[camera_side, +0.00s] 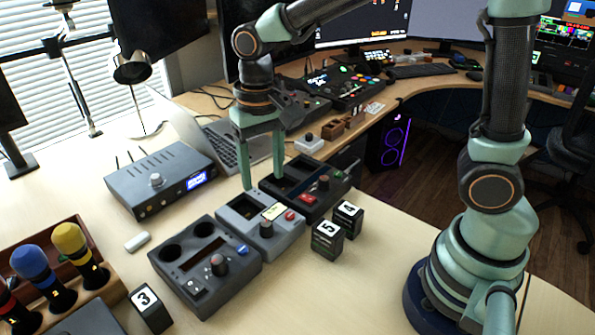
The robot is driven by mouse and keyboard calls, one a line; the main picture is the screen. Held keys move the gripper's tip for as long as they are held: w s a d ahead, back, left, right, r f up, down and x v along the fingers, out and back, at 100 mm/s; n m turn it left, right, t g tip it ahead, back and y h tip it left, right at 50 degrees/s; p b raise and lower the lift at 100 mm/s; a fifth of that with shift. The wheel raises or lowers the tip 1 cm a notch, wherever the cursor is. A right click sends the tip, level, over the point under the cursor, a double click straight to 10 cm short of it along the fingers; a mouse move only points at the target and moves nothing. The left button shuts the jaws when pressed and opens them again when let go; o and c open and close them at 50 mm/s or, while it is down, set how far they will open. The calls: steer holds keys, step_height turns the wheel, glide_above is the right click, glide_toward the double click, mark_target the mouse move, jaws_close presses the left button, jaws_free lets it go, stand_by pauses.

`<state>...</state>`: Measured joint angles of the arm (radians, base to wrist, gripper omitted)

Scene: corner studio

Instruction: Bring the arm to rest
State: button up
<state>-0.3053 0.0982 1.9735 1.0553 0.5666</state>
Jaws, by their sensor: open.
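My gripper (262,182) points down over the row of small control boxes, near the back of the middle of the picture. Its two green fingers are apart, with nothing seen between them. The fingertips are close to the light grey box (283,241) and the dark box (325,205) behind it. I cannot tell whether they touch either one. My arm reaches from its base at the right, over the table, to the gripper.
A dark grey box (232,272) stands in front. Black blocks numbered 5 (326,241), 4 (347,221) and 3 (150,312) stand nearby. A blue-grey device (150,192), a laptop (226,150) and microphones with coloured tops (75,245) are at left. Table right of the blocks is clear.

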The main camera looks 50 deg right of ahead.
steer(key=s+d+r+n+t, duration=0.3)
steer(key=s+d+r+t, duration=0.2)
steer(key=d, duration=0.6)
steer(key=shift+s+r, duration=0.85)
steer(key=shift+r, duration=0.1)
